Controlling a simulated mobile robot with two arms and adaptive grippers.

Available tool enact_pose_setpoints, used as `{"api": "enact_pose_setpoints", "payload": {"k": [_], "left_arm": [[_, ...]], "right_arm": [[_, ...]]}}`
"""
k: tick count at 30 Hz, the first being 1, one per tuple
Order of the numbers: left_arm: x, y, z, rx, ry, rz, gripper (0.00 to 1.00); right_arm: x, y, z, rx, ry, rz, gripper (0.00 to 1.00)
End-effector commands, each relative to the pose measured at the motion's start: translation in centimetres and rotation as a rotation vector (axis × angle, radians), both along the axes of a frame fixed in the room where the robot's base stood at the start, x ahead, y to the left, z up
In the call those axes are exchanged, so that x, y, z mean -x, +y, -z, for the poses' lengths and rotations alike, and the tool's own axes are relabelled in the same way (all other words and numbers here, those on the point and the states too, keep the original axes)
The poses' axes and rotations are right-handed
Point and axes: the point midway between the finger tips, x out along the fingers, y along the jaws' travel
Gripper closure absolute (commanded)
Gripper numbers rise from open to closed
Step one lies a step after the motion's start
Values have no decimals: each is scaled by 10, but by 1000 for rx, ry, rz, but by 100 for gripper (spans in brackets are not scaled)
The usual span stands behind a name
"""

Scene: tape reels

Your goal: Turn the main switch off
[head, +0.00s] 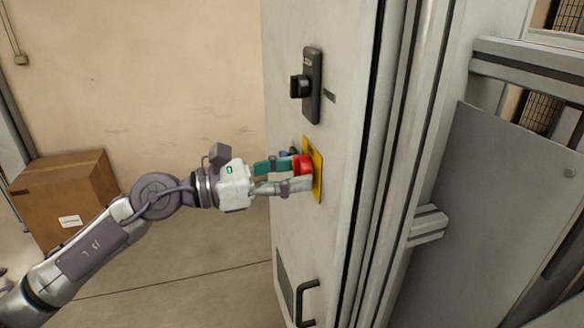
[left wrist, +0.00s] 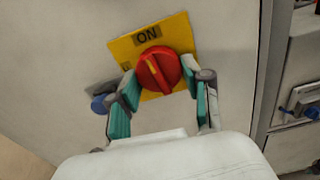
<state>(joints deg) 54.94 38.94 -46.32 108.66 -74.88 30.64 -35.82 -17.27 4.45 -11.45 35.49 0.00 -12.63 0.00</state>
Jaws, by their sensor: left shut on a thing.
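The main switch is a red rotary knob (head: 302,165) on a yellow plate (head: 317,172) on the front of a pale cabinet. In the left wrist view the red knob (left wrist: 159,69) has a yellow mark leaning up and left, toward the word ON on the yellow plate (left wrist: 180,35). The plate's left lettering is partly hidden. My left gripper (head: 296,174) has its fingers on both sides of the knob and is shut on it; it also shows in the left wrist view (left wrist: 160,88). My right gripper is not in view.
A black handle latch (head: 312,85) sits above the switch, and a black pull handle (head: 305,303) below. A blue button (left wrist: 99,103) is left of the plate. A cardboard box (head: 65,195) stands at the left wall. A grey panel and frame are at right.

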Motion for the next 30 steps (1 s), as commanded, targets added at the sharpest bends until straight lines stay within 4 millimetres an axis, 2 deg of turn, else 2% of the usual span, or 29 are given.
{"api": "enact_pose_setpoints", "payload": {"k": [30], "left_arm": [[3,-1,-8,293,902,-2,86]], "right_arm": [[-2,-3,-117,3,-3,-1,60]]}}
